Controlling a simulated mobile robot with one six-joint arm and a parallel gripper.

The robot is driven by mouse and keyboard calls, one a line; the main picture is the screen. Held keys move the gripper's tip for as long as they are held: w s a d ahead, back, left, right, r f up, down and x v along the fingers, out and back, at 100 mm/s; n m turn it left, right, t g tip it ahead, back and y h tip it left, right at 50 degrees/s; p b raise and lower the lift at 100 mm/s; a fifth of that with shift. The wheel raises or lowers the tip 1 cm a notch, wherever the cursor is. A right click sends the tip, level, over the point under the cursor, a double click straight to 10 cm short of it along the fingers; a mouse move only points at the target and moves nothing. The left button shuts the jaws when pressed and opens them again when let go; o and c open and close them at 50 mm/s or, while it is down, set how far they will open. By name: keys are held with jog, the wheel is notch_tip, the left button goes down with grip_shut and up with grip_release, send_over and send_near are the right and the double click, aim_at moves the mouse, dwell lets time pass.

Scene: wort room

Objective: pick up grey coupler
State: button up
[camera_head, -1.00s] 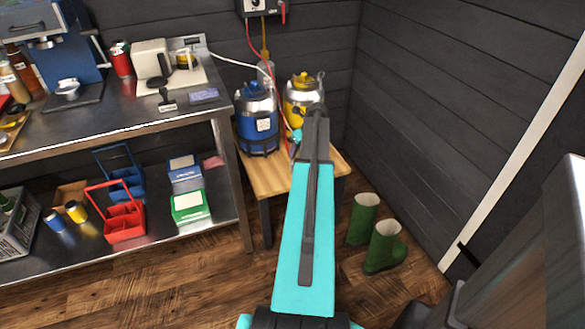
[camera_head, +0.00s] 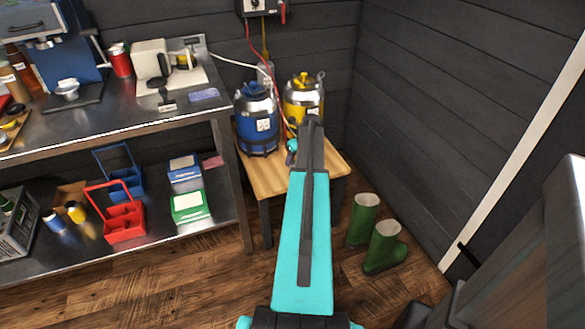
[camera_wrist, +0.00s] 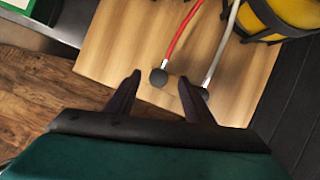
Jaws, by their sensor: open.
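Two dark grey hose ends show over the wooden table in the wrist view. One coupler (camera_wrist: 158,77) is a rounded knob on the red hose; the other coupler (camera_wrist: 205,93) ends the pale grey hose. I cannot tell for certain which is the task's grey coupler. My gripper (camera_wrist: 158,88) is open and empty. The red hose's knob appears between its fingertips, with no clear contact. The pale hose's end is close by the right fingertip, which partly covers it. In the head view my arm hides the couplers and most of the gripper.
The small wooden table (camera_head: 268,182) holds a blue keg (camera_head: 257,120) and a yellow keg (camera_head: 303,97). A steel bench (camera_head: 110,118) with a lower shelf stands left. Green boots (camera_head: 383,247) stand on the floor at right. A dark plank wall (camera_head: 440,100) is behind.

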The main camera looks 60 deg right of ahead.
aim_at(293, 162)
jog(key=shift+x, duration=2.1)
jog(key=shift+a, duration=0.15)
jog(key=c, duration=1.1)
jog(key=shift+r, duration=0.15)
jog(key=shift+r, duration=0.55)
jog(key=shift+v, duration=1.2)
jog(key=s+a, duration=0.3)
jog(key=s, duration=0.1)
jog(key=s+a+r, duration=0.1)
jog(key=s+a, duration=0.2)
jog(key=s, duration=0.1)
jog(key=s+a, duration=0.2)
jog(key=s, duration=0.2)
jog(key=shift+s+a+r, duration=0.1)
jog(key=shift+a+r, duration=0.1)
jog(key=shift+a, duration=0.2)
